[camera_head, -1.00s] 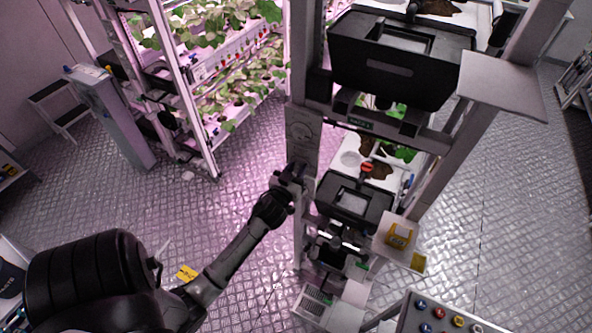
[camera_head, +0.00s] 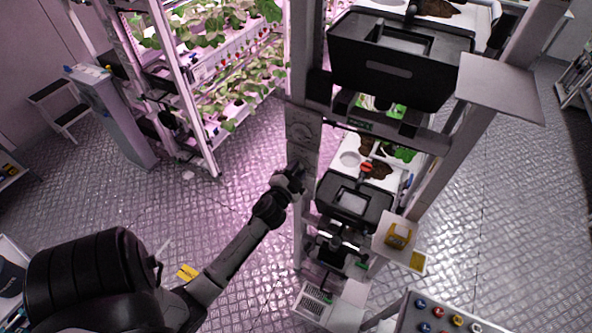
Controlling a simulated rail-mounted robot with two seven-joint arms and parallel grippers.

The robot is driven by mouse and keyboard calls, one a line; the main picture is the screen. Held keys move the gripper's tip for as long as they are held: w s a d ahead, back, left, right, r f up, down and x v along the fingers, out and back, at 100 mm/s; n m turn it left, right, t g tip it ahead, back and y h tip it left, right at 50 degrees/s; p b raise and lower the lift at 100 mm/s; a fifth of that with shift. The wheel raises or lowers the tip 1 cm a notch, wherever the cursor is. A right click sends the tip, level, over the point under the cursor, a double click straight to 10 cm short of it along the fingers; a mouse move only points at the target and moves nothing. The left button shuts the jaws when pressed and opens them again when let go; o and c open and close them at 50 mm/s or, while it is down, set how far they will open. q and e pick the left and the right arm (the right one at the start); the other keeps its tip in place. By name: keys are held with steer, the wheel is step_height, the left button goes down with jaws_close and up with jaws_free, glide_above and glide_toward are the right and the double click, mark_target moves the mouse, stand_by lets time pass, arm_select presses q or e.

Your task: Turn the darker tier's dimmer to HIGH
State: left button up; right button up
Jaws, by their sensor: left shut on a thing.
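My left gripper (camera_head: 298,172) reaches up from the lower left to the grey front post (camera_head: 301,228) of the near rack. It is shut on a small dimmer knob on the post, and the gripper hides the knob and its setting. Just above is a grey plate with a round dial marking (camera_head: 303,131), too small to read. The near rack has an upper tier (camera_head: 378,105) with green plants under a black bin, and a lower tier (camera_head: 385,158) with plants and brown patches. I cannot tell clearly which tier is darker. My right gripper is out of view.
A lit, planted rack (camera_head: 228,68) stands at the back left beside a grey cabinet (camera_head: 112,118). Black bins (camera_head: 400,62) and a small shelf with a yellow item (camera_head: 398,236) jut from the near rack.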

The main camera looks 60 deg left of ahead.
arm_select(q)
steer(key=shift+m, duration=2)
steer(key=o, duration=0.9)
steer(key=shift+b+v, duration=1.65)
steer(key=shift+v, duration=5.25)
